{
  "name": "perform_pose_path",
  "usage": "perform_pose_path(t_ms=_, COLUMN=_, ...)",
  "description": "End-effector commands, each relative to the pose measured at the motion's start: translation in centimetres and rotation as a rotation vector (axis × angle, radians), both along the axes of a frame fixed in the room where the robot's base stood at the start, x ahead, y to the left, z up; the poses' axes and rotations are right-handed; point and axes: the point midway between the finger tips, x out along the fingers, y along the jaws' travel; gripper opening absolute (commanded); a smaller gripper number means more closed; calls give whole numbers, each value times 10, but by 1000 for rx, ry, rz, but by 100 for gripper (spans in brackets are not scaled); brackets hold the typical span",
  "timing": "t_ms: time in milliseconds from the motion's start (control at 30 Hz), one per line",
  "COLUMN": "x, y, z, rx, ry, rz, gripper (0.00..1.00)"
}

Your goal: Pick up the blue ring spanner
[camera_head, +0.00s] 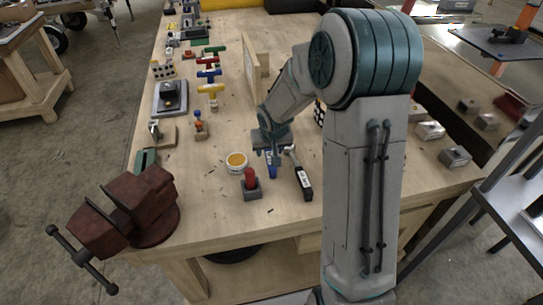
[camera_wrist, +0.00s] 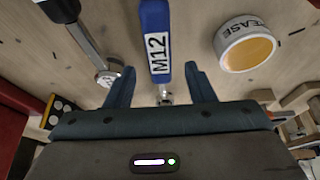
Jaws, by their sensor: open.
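The blue ring spanner (camera_wrist: 156,40) has a blue handle with a white M12 label. In the wrist view it runs down between my two fingers, and its small metal end (camera_wrist: 165,97) shows near my palm. In the head view its blue handle (camera_head: 272,168) lies on the workbench, partly hidden by my gripper. My gripper (camera_head: 271,150) is open above the spanner. In the wrist view my gripper (camera_wrist: 161,80) has one finger on each side of the spanner, with gaps, and nothing is gripped.
A black-handled ratchet-like tool (camera_head: 304,182) lies close to the right of the spanner. A grease tin (camera_head: 237,168) stands to the left. A red vise (camera_head: 150,207) sits at the bench corner.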

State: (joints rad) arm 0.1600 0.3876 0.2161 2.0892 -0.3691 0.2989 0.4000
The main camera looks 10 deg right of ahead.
Motion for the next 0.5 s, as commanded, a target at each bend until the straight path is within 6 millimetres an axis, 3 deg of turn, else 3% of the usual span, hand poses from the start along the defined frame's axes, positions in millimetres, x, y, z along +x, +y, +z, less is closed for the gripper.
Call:
perform_pose_path(t_ms=200, x=10, y=0, z=-21, rx=0, ry=1, rz=0, gripper=49)
perform_pose_path(t_ms=500, x=12, y=0, z=-24, rx=0, ry=-1, rz=0, gripper=49)
